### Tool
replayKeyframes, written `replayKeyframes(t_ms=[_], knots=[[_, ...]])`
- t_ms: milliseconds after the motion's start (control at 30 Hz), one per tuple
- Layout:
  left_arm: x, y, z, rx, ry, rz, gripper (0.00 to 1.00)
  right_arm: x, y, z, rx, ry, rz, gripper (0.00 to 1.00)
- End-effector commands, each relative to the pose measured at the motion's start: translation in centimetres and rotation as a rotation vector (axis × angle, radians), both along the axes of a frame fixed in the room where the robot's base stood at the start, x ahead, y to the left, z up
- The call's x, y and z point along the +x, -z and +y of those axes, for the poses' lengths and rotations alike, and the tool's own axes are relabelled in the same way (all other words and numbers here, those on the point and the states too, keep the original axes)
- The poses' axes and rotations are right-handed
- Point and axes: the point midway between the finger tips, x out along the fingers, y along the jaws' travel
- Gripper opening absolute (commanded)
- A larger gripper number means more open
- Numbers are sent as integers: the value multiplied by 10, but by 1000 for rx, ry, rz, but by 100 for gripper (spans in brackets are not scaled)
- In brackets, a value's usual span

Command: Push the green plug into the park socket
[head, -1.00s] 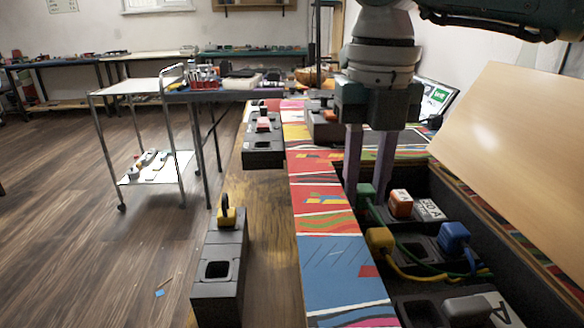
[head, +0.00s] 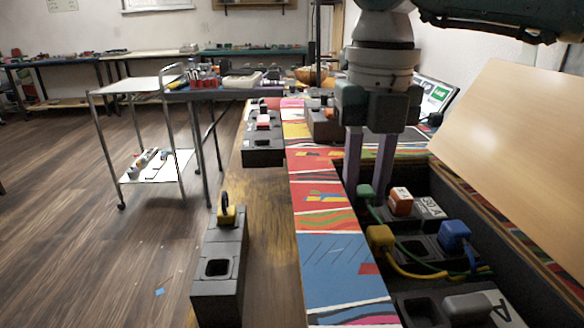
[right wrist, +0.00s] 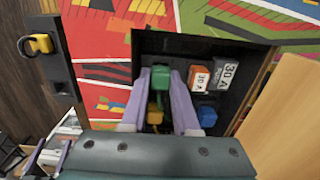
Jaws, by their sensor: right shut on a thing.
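The green plug (head: 365,192) is at the left inner side of the dark open box (head: 435,185), with a green cord running from it. My right gripper (head: 368,186) reaches down from above with its two purple-grey fingers. In the right wrist view the gripper (right wrist: 159,104) is shut on the green plug (right wrist: 160,78), one finger on each side. The socket under the plug is hidden, and I cannot tell which socket is the park socket. My left gripper is not in view.
A yellow plug (head: 380,237), a blue plug (head: 454,235) and an orange block (head: 401,201) sit close by in the box. A tilted wooden panel (head: 515,150) stands at right. A black socket block (head: 218,292) with a square hole lies on the table at left.

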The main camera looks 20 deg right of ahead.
Motion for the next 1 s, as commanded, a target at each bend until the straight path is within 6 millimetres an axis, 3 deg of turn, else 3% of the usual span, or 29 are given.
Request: replayKeyframes(t_ms=[767,800,1000], knots=[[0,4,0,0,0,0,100,0,7,0,0,0,0,0],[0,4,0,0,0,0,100,0,7,0,0,0,0,32],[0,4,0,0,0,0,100,0,7,0,0,-1,0,54]])
